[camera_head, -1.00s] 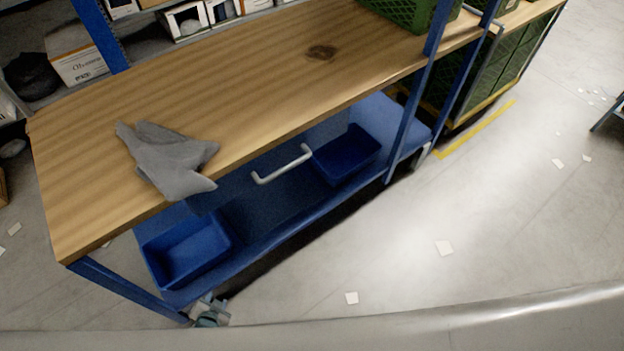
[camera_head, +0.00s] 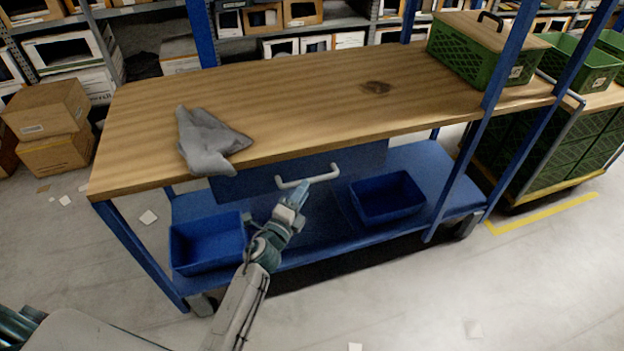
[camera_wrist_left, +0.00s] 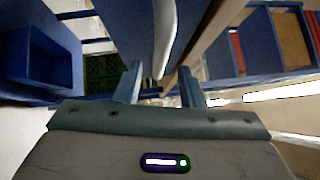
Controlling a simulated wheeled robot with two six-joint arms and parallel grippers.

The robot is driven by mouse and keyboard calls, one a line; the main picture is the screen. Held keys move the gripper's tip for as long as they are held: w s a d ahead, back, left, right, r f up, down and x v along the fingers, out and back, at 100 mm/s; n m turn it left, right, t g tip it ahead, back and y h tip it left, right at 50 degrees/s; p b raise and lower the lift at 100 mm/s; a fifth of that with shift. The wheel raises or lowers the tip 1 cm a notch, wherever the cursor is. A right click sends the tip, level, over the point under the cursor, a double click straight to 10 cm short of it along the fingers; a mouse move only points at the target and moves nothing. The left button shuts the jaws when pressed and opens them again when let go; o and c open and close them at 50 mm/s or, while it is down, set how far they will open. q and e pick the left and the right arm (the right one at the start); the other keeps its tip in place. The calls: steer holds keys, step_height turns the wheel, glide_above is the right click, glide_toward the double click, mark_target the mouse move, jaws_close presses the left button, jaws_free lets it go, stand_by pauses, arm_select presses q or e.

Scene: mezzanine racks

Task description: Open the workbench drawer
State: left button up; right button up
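The workbench (camera_head: 270,100) has a wooden top and a blue frame. Its blue drawer front (camera_head: 250,181) sits under the top's front edge and looks shut. A pale bar handle (camera_head: 308,181) sticks out from it. My left gripper (camera_head: 298,194) is just below and in front of the handle. In the left wrist view its two fingers (camera_wrist_left: 158,78) are apart, with the pale handle (camera_wrist_left: 164,38) ahead between the fingertips. I cannot tell whether they touch it. My right gripper is not in view.
A grey cloth (camera_head: 207,142) hangs over the top's front edge, left of the handle. Two blue bins (camera_head: 207,243) (camera_head: 387,197) stand on the lower shelf. A green crate (camera_head: 470,62) is on the top at right.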

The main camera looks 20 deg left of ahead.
arm_select(q)
steer(key=x, duration=0.5)
steer(key=shift+w, duration=0.1)
jaws_close()
